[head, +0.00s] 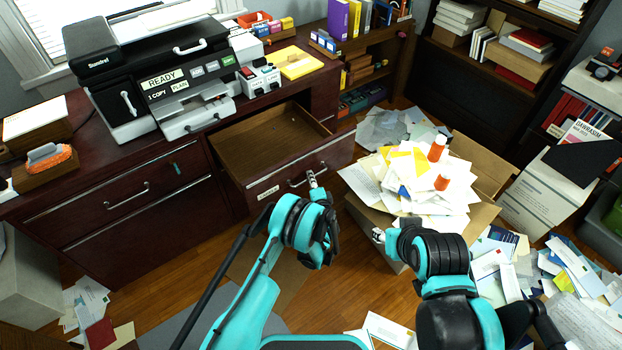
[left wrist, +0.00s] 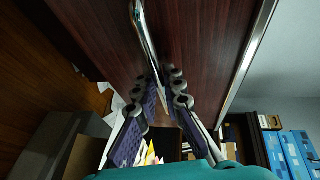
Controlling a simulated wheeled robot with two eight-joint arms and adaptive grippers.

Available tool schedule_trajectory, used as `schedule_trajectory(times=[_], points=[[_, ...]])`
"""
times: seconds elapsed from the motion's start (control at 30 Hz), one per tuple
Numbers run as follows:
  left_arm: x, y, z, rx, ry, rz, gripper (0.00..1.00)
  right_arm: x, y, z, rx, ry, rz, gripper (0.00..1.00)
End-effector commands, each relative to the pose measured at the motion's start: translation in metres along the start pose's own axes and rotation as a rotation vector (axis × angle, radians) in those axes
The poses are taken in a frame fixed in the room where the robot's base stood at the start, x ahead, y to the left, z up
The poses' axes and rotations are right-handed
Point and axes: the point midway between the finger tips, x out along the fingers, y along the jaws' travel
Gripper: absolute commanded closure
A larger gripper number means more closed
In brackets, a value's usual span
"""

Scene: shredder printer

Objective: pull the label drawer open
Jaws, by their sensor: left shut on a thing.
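The label drawer (head: 232,165) is pulled out from the dark wood desk, and its empty brown inside shows in the head view. A small white label (head: 268,193) is on its front, left of the metal handle (head: 296,183). My left gripper (head: 313,184) is at the right part of that handle. In the left wrist view its purple-padded fingers (left wrist: 166,92) are shut on the curved metal handle (left wrist: 144,38), close to the drawer front (left wrist: 205,45). My right gripper (head: 382,237) is beside the paper-filled box, away from the drawer; its fingers are too small to read.
A cardboard box (head: 480,218) heaped with papers and orange-and-white bottles stands right of the drawer. Loose papers (head: 575,265) cover the floor at the right. A printer (head: 140,75) stands on the desk. Another closed drawer (head: 130,200) is at the left. Some wood floor in front is clear.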

Motion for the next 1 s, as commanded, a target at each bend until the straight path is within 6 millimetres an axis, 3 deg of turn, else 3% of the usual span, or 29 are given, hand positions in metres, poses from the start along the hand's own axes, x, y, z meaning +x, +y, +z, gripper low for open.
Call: schedule_trajectory(times=[0.47,0.5,0.83,1.0], points=[[0.000,-0.002,-0.001,0.004,0.002,-0.003,1.00,0.000,0.000,-0.001,0.000,0.000,0.000,0.60],[0.000,-0.002,-0.001,0.004,0.002,-0.003,0.82,0.000,0.000,-0.001,0.000,0.000,0.000,0.60],[0.000,-0.003,-0.001,0.002,0.001,-0.002,0.82,0.000,0.000,0.000,0.000,0.000,0.000,0.60],[-0.004,-0.021,-0.002,0.002,0.001,-0.002,0.82,0.000,0.000,0.000,0.000,0.000,0.000,0.60]])
